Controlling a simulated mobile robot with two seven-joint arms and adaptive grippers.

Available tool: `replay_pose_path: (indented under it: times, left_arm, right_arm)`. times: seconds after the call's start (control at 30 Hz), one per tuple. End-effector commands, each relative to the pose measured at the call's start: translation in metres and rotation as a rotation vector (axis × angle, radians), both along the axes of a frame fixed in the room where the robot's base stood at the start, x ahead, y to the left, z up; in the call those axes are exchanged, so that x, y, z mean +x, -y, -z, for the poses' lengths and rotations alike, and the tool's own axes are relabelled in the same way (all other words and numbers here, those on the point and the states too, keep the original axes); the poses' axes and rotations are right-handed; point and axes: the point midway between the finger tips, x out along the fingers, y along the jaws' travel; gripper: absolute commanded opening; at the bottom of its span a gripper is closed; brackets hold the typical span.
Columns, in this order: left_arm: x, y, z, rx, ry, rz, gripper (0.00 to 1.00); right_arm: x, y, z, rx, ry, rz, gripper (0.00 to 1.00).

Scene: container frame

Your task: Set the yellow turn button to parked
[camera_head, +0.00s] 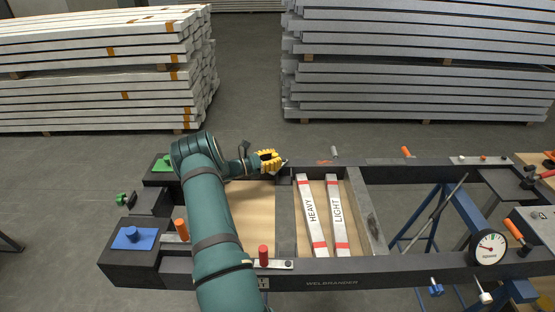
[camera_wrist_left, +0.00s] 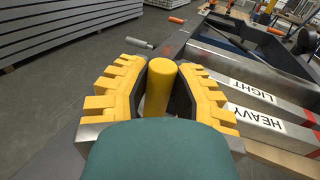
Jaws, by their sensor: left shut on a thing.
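The yellow turn button (camera_wrist_left: 160,85) shows in the left wrist view as an upright yellow cylinder between my fingers. My left gripper (camera_wrist_left: 160,72), with stepped yellow finger pads, is shut on it. In the head view my left gripper (camera_head: 270,160) is at the far rail of the dark frame, left of the HEAVY bar, and its fingers hide the button. The button's base and any parked mark are hidden, so its setting cannot be told. My right gripper is not in view.
White bars marked HEAVY (camera_head: 311,215) and LIGHT (camera_head: 338,215) lie close to the gripper's right. A red knob (camera_head: 263,255) and an orange knob (camera_head: 181,230) stand near my left arm. A round gauge (camera_head: 489,248) sits at the right. Stacked beams (camera_head: 420,90) stand behind.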

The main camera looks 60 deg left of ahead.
Motion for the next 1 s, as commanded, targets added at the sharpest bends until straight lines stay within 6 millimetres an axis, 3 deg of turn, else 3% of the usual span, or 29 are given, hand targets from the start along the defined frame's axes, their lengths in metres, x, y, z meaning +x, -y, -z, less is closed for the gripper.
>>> replay_pose_path:
  times: [0.1, 0.13, 0.2, 0.63, 1.0]
  left_arm:
    - [0.000, -0.001, 0.000, 0.001, 0.000, -0.001, 0.00]
    - [0.000, 0.000, 0.000, 0.001, 0.000, -0.001, 0.34]
    - [0.000, 0.000, 0.000, 0.001, 0.000, -0.001, 0.55]
    - [-0.009, -0.001, 0.000, 0.000, -0.002, -0.003, 0.55]
    - [-0.080, -0.007, 0.000, 0.000, -0.002, -0.005, 0.55]
  right_arm:
    - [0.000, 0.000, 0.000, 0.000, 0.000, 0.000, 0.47]
    - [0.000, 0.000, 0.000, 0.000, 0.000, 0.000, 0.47]
    - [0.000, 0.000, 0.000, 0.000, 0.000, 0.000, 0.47]
    - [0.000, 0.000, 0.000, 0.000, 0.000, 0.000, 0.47]
    - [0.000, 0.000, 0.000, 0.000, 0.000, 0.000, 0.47]
